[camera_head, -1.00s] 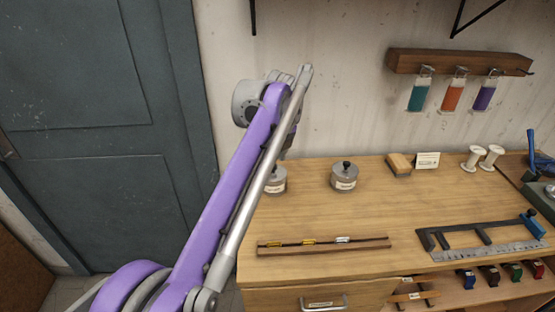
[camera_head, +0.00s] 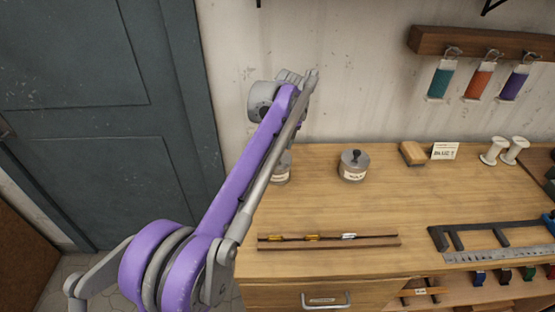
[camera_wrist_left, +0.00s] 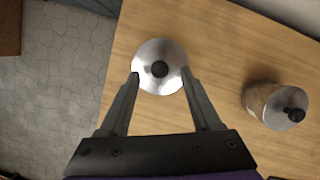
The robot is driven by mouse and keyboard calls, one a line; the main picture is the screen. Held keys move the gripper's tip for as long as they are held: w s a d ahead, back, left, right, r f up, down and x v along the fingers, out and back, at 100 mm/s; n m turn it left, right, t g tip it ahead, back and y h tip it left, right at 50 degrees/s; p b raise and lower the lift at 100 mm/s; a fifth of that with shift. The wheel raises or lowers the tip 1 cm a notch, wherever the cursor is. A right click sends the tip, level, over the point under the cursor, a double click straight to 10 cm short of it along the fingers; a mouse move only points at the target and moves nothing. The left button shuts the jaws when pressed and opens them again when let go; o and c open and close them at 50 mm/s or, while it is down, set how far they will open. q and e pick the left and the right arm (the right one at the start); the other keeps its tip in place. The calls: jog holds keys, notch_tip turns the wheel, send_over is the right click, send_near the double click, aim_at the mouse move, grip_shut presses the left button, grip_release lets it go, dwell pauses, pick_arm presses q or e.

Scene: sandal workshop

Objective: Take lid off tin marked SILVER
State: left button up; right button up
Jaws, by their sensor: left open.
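Two round metal tins with dark-knobbed lids stand on the wooden bench. The left tin (camera_head: 282,169) is partly hidden behind my left arm; the right tin (camera_head: 353,167) is in full view. Both have pale labels, too small to read here. In the left wrist view, my left gripper (camera_wrist_left: 161,76) is open, pointing down over the left tin (camera_wrist_left: 150,52), with a finger on either side of its shiny lid and the knob (camera_wrist_left: 159,69) between them. I cannot tell whether the fingers touch it. The other tin (camera_wrist_left: 268,102) shows to the right, its lid on. My right gripper is out of view.
A wooden strip with small tools (camera_head: 330,241) lies near the front bench edge. A wooden block (camera_head: 412,153), a card (camera_head: 445,151) and white spools (camera_head: 493,151) stand further right. The bench (camera_head: 310,215) between tins and strip is clear.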

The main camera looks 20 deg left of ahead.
aim_at(277, 156)
pick_arm(q)
jog(key=shift+x, duration=1.2)
grip_shut()
